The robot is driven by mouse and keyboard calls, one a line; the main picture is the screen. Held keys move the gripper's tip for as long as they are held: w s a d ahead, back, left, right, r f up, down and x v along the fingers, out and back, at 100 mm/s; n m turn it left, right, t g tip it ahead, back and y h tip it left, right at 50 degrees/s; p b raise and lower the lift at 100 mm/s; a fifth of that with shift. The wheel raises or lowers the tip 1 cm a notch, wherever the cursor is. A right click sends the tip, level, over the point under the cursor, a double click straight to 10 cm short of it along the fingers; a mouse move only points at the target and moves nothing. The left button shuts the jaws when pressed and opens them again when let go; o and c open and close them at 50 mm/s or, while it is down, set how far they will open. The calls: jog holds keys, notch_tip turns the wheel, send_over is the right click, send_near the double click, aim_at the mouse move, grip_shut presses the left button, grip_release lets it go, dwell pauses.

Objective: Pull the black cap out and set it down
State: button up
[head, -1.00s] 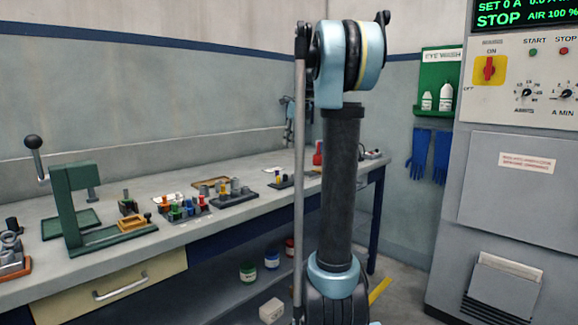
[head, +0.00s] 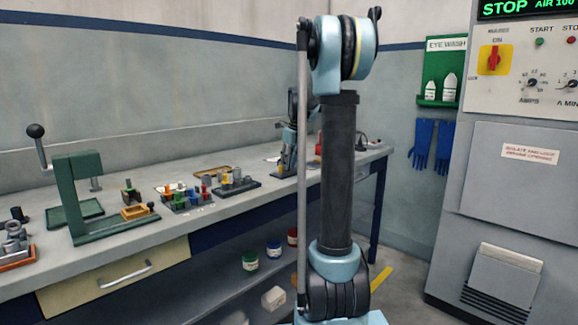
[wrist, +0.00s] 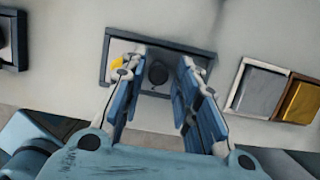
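In the wrist view, the black cap (wrist: 158,74) is a dark round top inside a small dark-framed rack (wrist: 201,62). My gripper (wrist: 162,66) is open, with one blue finger on each side of the cap in the picture. I cannot tell whether either finger touches it. A yellow round piece (wrist: 117,65) sits left of the cap, partly behind the left finger. In the head view, my gripper (head: 287,165) points down at the rack on the bench; the cap cannot be made out there.
In the wrist view, a tray with grey and yellow sections (wrist: 263,90) lies to the right and another dark-framed item (wrist: 8,42) to the left. In the head view, a rack of coloured pieces (head: 187,199) and a green press (head: 75,195) stand further left on the bench.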

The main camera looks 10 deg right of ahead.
jog(key=shift+f, duration=0.4)
grip_shut()
jog(key=shift+r, duration=0.35)
jog(key=shift+r, duration=1.8)
